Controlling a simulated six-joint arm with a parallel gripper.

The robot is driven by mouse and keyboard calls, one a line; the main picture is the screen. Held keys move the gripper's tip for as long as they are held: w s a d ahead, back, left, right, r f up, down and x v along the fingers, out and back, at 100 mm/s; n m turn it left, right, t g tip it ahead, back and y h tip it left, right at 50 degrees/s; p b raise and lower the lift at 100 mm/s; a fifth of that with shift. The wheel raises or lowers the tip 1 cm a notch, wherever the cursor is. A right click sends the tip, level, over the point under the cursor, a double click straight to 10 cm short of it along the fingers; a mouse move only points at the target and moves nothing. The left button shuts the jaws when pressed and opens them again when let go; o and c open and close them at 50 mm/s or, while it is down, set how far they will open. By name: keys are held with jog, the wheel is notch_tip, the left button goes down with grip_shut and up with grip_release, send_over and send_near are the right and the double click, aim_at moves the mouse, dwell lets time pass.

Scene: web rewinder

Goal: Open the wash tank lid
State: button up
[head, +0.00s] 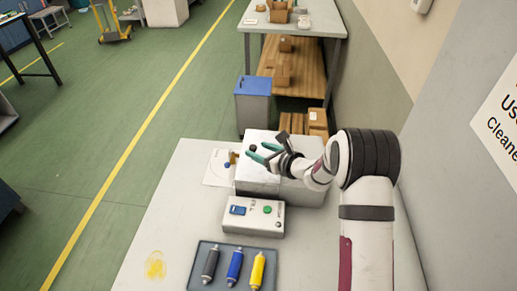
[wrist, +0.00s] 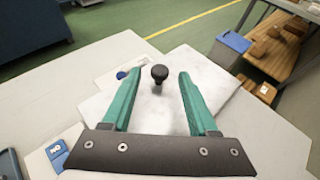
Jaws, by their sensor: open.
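The wash tank is a pale box (head: 293,193) on the bench, with its whitish lid (head: 257,176) lying shut on top. A round black knob (head: 253,147) stands on the lid near its far left part. In the wrist view, the lid (wrist: 160,111) fills the middle and the black knob (wrist: 159,73) stands on its short stem. My gripper (head: 256,153) is over the lid with its green fingers open. In the wrist view, the knob appears between the fingertips of my gripper (wrist: 156,76), with space on both sides. I cannot tell the exact height gap.
A control box (head: 253,216) with blue and green buttons sits in front of the tank. A dark tray (head: 215,252) holds grey, blue and yellow tubes. A blue-lidded bin (head: 253,105) and a shelf with boxes stand behind. The wall is close on the right.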

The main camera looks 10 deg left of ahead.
jog(key=shift+w+a+f, duration=0.15)
jog(key=shift+w+a, duration=0.15)
grip_shut()
dwell(1.3)
